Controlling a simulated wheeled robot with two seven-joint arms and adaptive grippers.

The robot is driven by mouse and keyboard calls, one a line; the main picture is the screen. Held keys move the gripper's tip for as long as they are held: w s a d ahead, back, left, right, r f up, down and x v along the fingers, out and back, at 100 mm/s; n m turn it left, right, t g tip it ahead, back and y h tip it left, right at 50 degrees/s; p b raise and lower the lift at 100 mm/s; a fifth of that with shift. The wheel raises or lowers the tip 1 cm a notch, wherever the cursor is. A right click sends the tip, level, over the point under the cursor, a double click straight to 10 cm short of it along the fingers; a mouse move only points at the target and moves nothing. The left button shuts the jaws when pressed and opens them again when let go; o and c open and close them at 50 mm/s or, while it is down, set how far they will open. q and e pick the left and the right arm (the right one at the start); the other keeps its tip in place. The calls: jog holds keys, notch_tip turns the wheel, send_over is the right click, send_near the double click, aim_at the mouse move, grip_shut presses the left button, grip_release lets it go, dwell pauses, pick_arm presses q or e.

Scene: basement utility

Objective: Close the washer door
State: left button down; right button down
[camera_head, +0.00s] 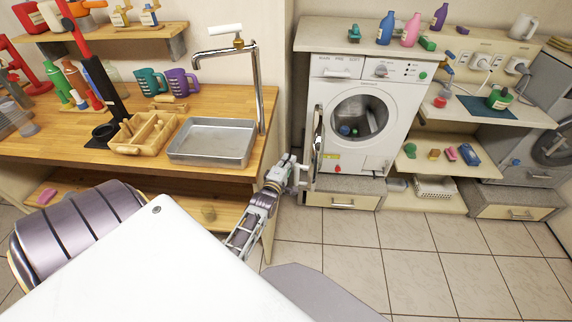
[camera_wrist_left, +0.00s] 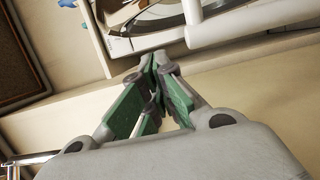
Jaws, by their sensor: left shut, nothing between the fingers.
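The white washer (camera_head: 395,137) stands against the back wall in the head view, with laundry visible in its round drum opening. Its door (camera_head: 318,139) is swung open to the left and shows nearly edge-on. My left gripper (camera_head: 298,172) is at the lower left of the open door, very close to it. In the left wrist view my left gripper (camera_wrist_left: 157,75) is shut and empty, its fingertips near the pale rim of the door (camera_wrist_left: 165,44). I cannot tell whether they touch it. My right gripper is not in view.
A wooden counter (camera_head: 225,101) with a metal tray (camera_head: 212,143) and a tall faucet stands left of the washer. The tiled floor (camera_head: 400,265) in front is clear.

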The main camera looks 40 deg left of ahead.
pick_arm(q)
jog(key=shift+w+d, duration=0.45)
jog(key=shift+w, duration=0.35)
jog(key=shift+w+d, duration=0.4)
jog(key=shift+w, duration=0.4)
jog(key=shift+w+d, duration=0.45)
jog(key=shift+w, duration=0.35)
jog(key=shift+d, duration=0.1)
